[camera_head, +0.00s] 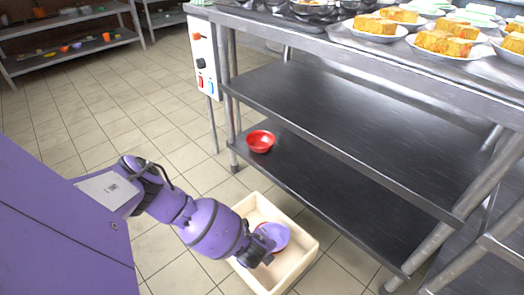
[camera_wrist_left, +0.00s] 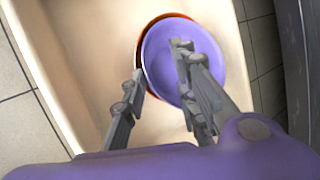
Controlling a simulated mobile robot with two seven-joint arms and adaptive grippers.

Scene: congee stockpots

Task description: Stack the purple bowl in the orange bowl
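The purple bowl (camera_head: 277,234) is inside a cream bin on the floor in the head view. In the left wrist view the purple bowl (camera_wrist_left: 162,58) has an orange-red rim, the orange bowl (camera_wrist_left: 168,15), showing along its upper and left edge. The purple bowl appears to sit in or directly over it; how deep cannot be told. My left gripper (camera_head: 266,249) reaches down into the bin. In the wrist view my left gripper (camera_wrist_left: 160,65) has its fingers apart, one over the bowl's inside and one outside its left rim. My right gripper is not in view.
The cream bin (camera_head: 304,250) has walls close around the gripper. A red bowl (camera_head: 260,141) sits on the lower shelf of the steel table (camera_head: 330,95). Plates of orange cake (camera_head: 445,43) stand on the tabletop. Tiled floor (camera_head: 100,110) is clear at left.

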